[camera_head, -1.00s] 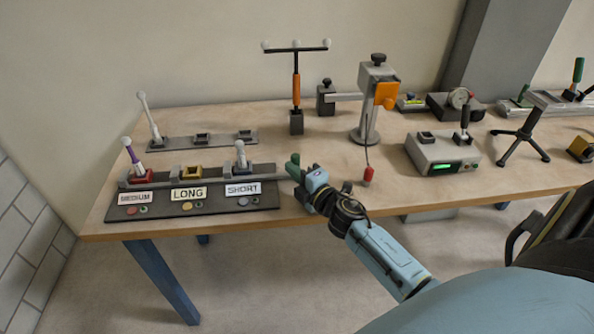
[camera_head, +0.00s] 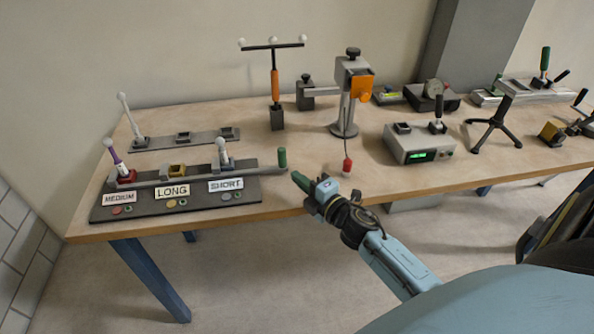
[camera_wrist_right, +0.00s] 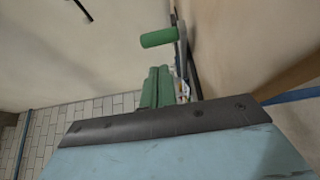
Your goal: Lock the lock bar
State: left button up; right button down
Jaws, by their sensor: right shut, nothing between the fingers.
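The lock bar (camera_head: 200,176) is a long grey bar lying along the front rack, across the foot of the sockets. Its upright green handle (camera_head: 282,158) stands at its right end, past the rack's edge. In the right wrist view the green handle (camera_wrist_right: 160,37) shows above and ahead of the fingers. My right gripper (camera_head: 299,180) is shut and empty, just right of and nearer than the handle. Its green fingers also show in the wrist view (camera_wrist_right: 158,88), apart from the handle. My left gripper is out of view.
The front rack (camera_head: 165,209) holds white-tipped rods and labels MEDIUM, LONG and SHORT. A rear rack (camera_head: 160,143) stands behind. A red weight (camera_head: 347,168) hangs from a clamp stand right of the handle. A grey box (camera_head: 420,145) stands farther right. The table's front edge is below my gripper.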

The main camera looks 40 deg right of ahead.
jog(key=shift+s+d, duration=0.1)
jog(key=shift+s, duration=1.05)
